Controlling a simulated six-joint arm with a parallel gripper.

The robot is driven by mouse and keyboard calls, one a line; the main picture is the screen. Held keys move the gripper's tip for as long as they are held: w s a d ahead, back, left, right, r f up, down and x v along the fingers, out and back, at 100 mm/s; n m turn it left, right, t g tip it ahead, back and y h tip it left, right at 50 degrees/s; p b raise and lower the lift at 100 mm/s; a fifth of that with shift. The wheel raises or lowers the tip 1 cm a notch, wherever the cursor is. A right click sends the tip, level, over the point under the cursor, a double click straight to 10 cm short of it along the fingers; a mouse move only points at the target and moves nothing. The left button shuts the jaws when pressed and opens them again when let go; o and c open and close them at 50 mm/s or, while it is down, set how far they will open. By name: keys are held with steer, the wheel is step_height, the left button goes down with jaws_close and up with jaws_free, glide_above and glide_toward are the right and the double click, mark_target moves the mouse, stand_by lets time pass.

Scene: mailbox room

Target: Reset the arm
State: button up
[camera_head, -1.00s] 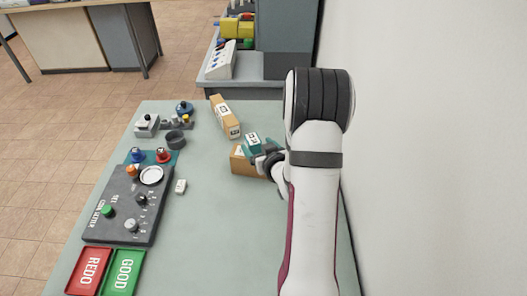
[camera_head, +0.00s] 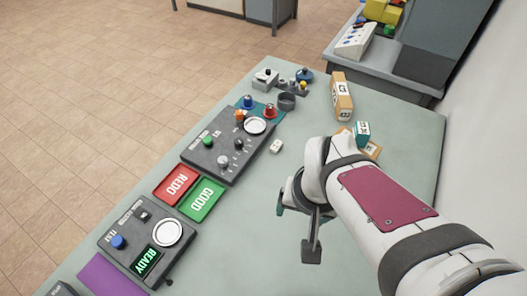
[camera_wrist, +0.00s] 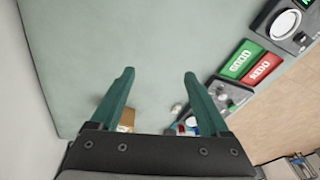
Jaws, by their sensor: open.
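My gripper is open and empty in the wrist view (camera_wrist: 159,73), with its two teal fingers spread above the bare table. In the head view my arm reaches in from the lower right, and the wrist hides most of the gripper; only a bit of a teal finger shows. A small teal box (camera_head: 362,133) with a white label sits at or on a low brown box (camera_head: 373,150) beyond my arm, apart from the gripper. The low brown box is partly hidden by my arm.
The green-grey table (camera_head: 260,245) is clear left of my wrist. A tall orange-brown box (camera_head: 342,95) stands farther back. Along the left edge are a button panel (camera_head: 225,150), a red REDO tray (camera_head: 178,186), a green GOOD tray (camera_head: 203,199) and a READY panel (camera_head: 150,240). A wall is at right.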

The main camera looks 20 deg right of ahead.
steer(key=s+a+r+g+y, duration=0.2)
steer(key=s+a, duration=0.5)
steer(key=s, duration=0.1)
steer(key=shift+r, duration=0.3)
steer(key=shift+a, duration=0.1)
stand_by(0.3)
